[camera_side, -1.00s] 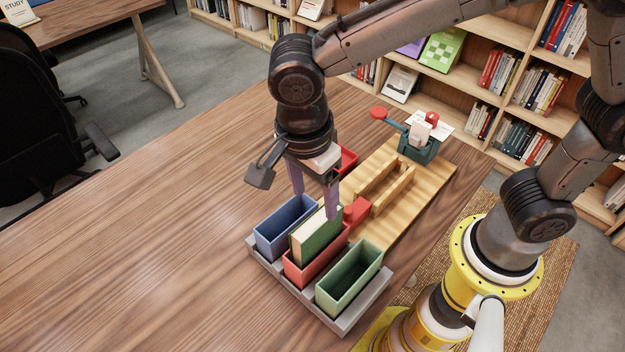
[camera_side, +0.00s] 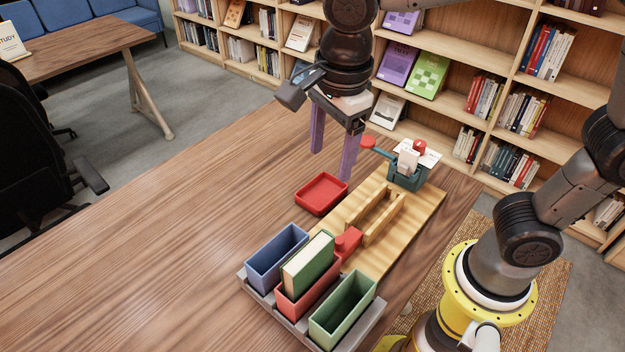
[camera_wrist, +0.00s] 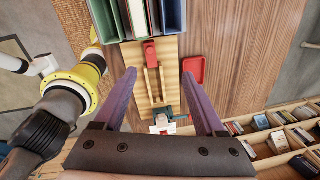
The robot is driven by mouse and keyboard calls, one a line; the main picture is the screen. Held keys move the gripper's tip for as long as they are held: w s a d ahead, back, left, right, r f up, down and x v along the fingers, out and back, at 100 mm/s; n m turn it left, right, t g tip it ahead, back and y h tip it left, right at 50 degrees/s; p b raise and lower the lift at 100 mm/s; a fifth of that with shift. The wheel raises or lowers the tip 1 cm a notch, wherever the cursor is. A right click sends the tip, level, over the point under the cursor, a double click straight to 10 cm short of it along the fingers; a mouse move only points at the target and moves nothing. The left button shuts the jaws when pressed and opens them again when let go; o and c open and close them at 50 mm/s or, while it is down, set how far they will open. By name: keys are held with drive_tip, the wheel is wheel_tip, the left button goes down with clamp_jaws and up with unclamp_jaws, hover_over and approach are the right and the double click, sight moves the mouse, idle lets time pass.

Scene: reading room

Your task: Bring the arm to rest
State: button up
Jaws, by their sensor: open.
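My gripper (camera_side: 333,152) is open and empty, raised above the table (camera_side: 150,230), over the area behind the red tray. Its two purple fingers are spread apart, and they also show in the wrist view (camera_wrist: 160,88). A book with a green cover (camera_side: 308,262) stands in the red bin (camera_side: 306,305), between the blue bin (camera_side: 277,256) and the green bin (camera_side: 342,309). The fingers are well apart from the book and the bins.
A wooden board (camera_side: 418,215) holds a slotted wooden rack (camera_side: 383,217), a red block (camera_side: 348,241) and a teal device with a red-ended lever (camera_side: 406,177). A shallow red tray (camera_side: 321,194) lies beside it. Bookshelves (camera_side: 490,55) stand behind. The table's left side is clear.

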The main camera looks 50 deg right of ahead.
drive_tip(key=s+d+r+n+t, duration=0.1)
drive_tip(key=s+d+r, duration=0.2)
drive_tip(key=d, duration=0.4)
drive_tip(key=s+d+f+n+t, duration=0.1)
drive_tip(key=s+d+f+n, duration=0.1)
drive_tip(key=n, duration=0.7)
drive_tip(key=s+d+f+n+t, duration=0.2)
drive_tip(key=s+d+n, duration=0.2)
drive_tip(key=s+n, duration=0.3)
drive_tip(key=shift+n, duration=1.7)
drive_tip(key=shift+s+d+r, duration=0.1)
